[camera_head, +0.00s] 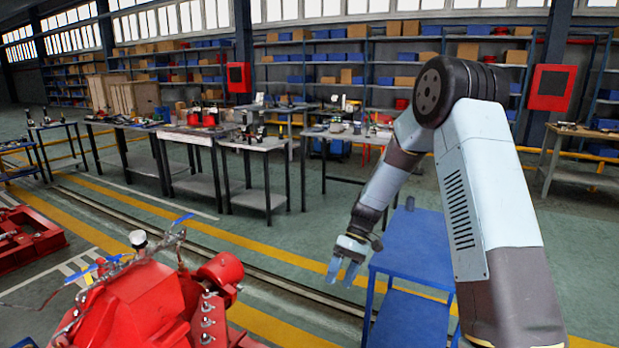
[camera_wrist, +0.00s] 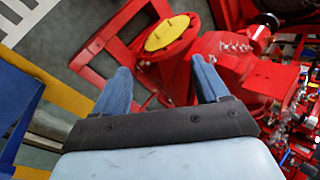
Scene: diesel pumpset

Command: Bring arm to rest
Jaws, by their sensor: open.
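My gripper (camera_head: 343,271) hangs at the end of my bent arm, between the red pumpset and a blue cart, with its fingers pointing down. In the wrist view its two blue fingers (camera_wrist: 160,88) are spread apart with nothing between them. The red diesel pumpset (camera_head: 140,305) fills the lower left of the head view. In the wrist view a round yellow cover (camera_wrist: 166,35) on a red part lies beyond the fingers, and a red housing (camera_wrist: 225,50) stands to the right. I see no contact between the fingers and these parts.
Workbenches (camera_head: 255,144) with tools stand behind. Red cabinets (camera_head: 552,87) hang at the back. Open green floor (camera_head: 290,222) lies between pumpset and benches.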

